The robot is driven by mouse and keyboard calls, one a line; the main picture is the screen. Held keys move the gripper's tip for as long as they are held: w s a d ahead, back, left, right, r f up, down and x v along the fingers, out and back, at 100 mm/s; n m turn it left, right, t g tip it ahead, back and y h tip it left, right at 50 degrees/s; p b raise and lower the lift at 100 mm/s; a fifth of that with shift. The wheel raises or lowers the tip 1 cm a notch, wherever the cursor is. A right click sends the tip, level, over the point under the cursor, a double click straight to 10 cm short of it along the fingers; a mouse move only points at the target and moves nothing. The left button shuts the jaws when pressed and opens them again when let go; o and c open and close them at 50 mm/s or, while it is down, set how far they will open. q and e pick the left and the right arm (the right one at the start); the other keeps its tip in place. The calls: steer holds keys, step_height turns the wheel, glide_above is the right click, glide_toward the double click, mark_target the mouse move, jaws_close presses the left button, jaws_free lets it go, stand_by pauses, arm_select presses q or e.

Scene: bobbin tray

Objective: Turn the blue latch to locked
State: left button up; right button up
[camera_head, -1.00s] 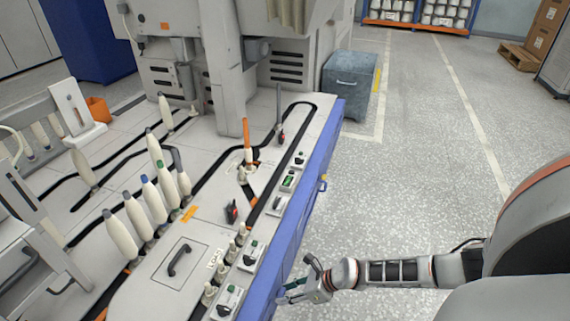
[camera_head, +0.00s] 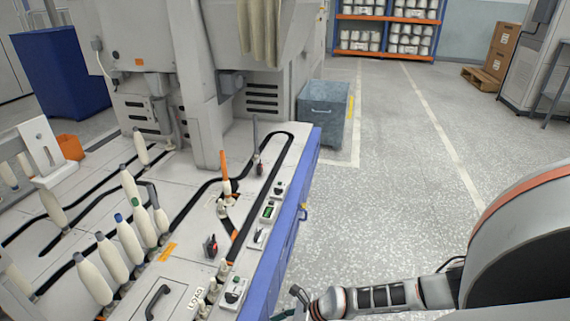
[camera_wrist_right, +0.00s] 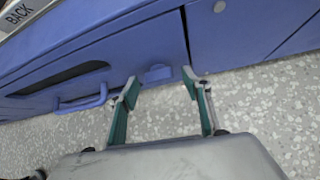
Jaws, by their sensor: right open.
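In the right wrist view, a small blue latch (camera_wrist_right: 157,74) sits on the lower part of the blue machine panel (camera_wrist_right: 110,60), close to a vertical seam. Its lock position is hard to tell. My right gripper (camera_wrist_right: 161,86) is open and empty, its two green-lined fingers pointing at the panel with the latch between their tips in the picture. Whether they touch it is unclear. In the head view my right gripper (camera_head: 294,304) is low beside the blue side of the machine, partly cut off by the bottom edge. My left gripper is not in view.
A blue bar handle (camera_wrist_right: 82,103) protrudes left of the latch, below a dark slot. Bobbins (camera_head: 130,238) stand on the machine top (camera_head: 200,235). A grey bin (camera_head: 323,112) stands beyond its far end. The floor (camera_head: 400,190) to the right is open.

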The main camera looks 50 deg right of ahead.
steer(key=v, duration=1.1)
steer(key=shift+r, duration=0.15)
steer(key=shift+s, duration=0.15)
